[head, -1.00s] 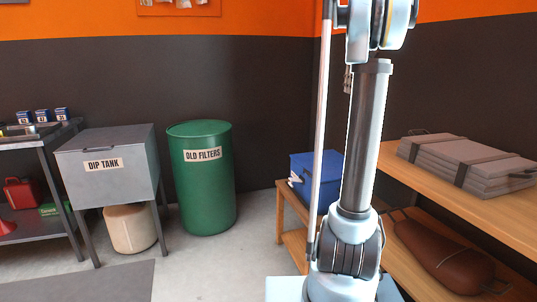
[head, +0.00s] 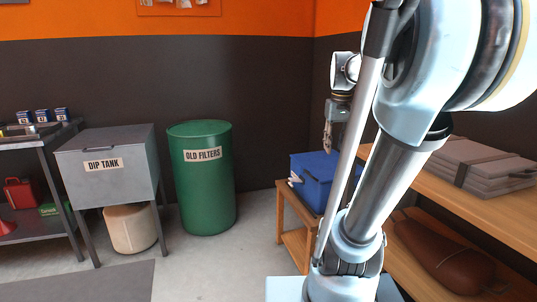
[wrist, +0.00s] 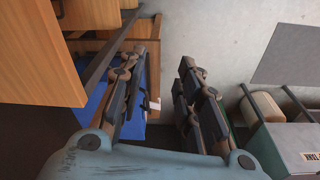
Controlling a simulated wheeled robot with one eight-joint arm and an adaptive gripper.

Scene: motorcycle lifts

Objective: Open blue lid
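The blue box (head: 318,178) with its blue lid (head: 312,162) stands on a low wooden stand in the head view; the lid looks closed. A white tag shows on the box's left side. My gripper (head: 328,140) hangs above and just beyond the box, pointing down, and looks apart from it. In the wrist view my gripper (wrist: 158,65) has its two fingers spread with nothing between them. Part of the blue box (wrist: 135,112) shows behind the left finger, which hides some of it. My arm covers the box's right part in the head view.
The wooden stand (head: 293,238) and a wooden shelf (head: 470,197) with grey folded pads (head: 485,160) are at the right. A green drum (head: 205,200) and the dip tank (head: 105,175) stand left. The floor between drum and stand is clear.

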